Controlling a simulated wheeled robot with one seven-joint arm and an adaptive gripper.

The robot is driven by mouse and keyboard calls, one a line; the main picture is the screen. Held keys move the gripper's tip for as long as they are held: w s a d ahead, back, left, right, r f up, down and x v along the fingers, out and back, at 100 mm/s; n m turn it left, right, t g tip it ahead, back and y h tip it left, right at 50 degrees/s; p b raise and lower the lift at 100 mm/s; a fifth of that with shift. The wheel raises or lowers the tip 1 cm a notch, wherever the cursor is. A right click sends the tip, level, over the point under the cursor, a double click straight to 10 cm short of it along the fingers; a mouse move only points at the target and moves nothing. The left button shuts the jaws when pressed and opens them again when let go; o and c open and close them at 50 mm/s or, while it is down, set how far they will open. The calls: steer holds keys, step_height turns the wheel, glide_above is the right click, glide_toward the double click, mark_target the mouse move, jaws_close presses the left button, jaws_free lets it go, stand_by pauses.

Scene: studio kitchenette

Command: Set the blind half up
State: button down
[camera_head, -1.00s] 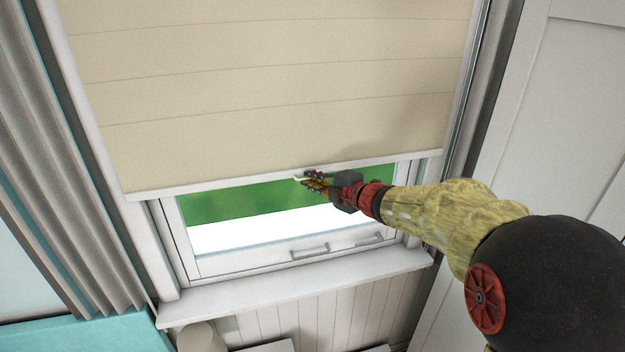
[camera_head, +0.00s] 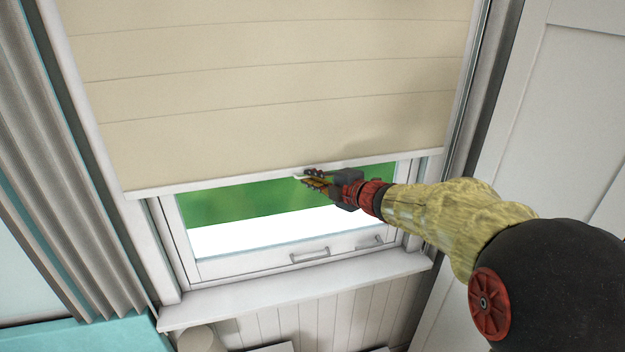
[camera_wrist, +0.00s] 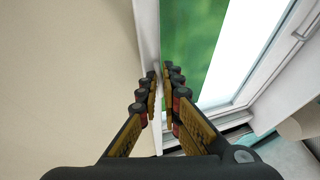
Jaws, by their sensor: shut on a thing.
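The cream blind (camera_head: 270,90) hangs over the upper part of the window, with a strip of glass (camera_head: 260,210) clear below it. Its white bottom rail (camera_head: 220,182) runs across the window. My gripper (camera_head: 308,177) is at the rail's middle, shut on the small white pull tab (camera_head: 300,177), which is mostly hidden by the fingers. In the wrist view the fingers (camera_wrist: 160,90) close at the rail's edge, with the blind's fabric (camera_wrist: 70,70) to the left and green outdoors to the right.
The window sill (camera_head: 300,288) juts out below the window, with window handles (camera_head: 310,254) on the lower frame. A grey curtain (camera_head: 60,170) hangs at the left. A white panelled door or cabinet (camera_head: 560,120) stands at the right.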

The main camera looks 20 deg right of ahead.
steer(key=c, duration=2.3)
jaws_free()
steer(key=shift+s+f, duration=0.1)
steer(key=v, duration=1.2)
